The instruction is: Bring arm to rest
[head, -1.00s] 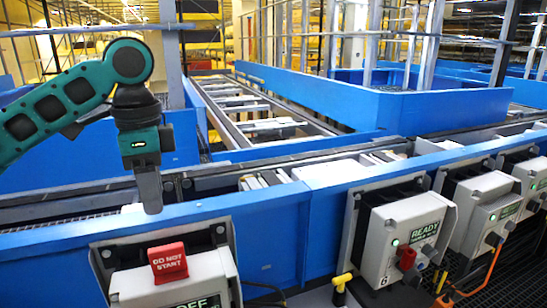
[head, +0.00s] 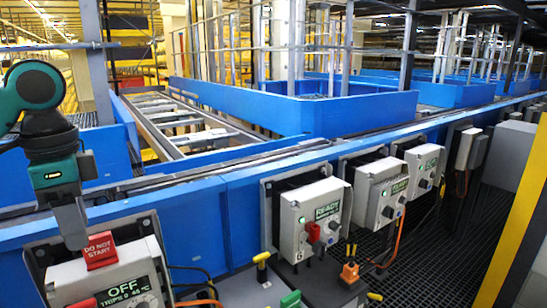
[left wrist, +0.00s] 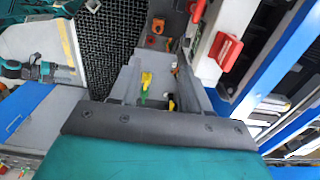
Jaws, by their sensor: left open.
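My left gripper (head: 72,228) hangs pointing down at the left of the head view, in front of the blue conveyor side. Its jaws are open and I see nothing between them. In the picture its tip is just left of a red DO NOT START tag (head: 100,250) on a grey control box (head: 112,283) reading OFF. The tag also shows in the left wrist view (left wrist: 226,48). A small teal and black part at the left of that view looks like my right gripper (left wrist: 62,72); its jaws are too small to read.
Grey control boxes reading READY (head: 312,215) line the blue conveyor side (head: 236,208) to the right. Yellow, green and orange plug-like parts (head: 349,270) stand below them. A yellow post (head: 512,225) rises at right. Dark grating floor (head: 455,240) lies open between.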

